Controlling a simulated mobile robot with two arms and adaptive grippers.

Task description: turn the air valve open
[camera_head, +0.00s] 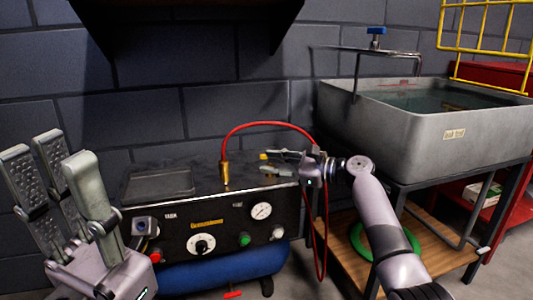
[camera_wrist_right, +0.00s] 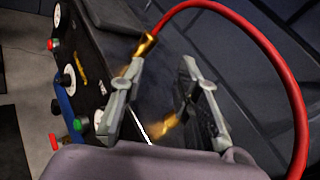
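The black compressor panel (camera_head: 180,228) carries a white-ringed round knob (camera_head: 201,244), a pressure gauge (camera_head: 261,211) and green and red buttons. A small red handle (camera_head: 232,295) shows below the blue tank at the bottom edge. None of these is clearly marked as the air valve. My right gripper (camera_head: 270,162) is above the right end of the bench top. In the right wrist view its fingers (camera_wrist_right: 160,100) are apart, with a blurred brass piece (camera_wrist_right: 166,127) seen between them; contact cannot be told. My left gripper (camera_head: 65,185) is open and empty at the left.
A red hose (camera_head: 265,124) arches from a brass fitting (camera_head: 225,173) over the bench to behind my right gripper and hangs down. A grey sink (camera_head: 420,130) stands at the right. A dark shelf overhangs the bench. A flat tray (camera_head: 158,184) lies at the left.

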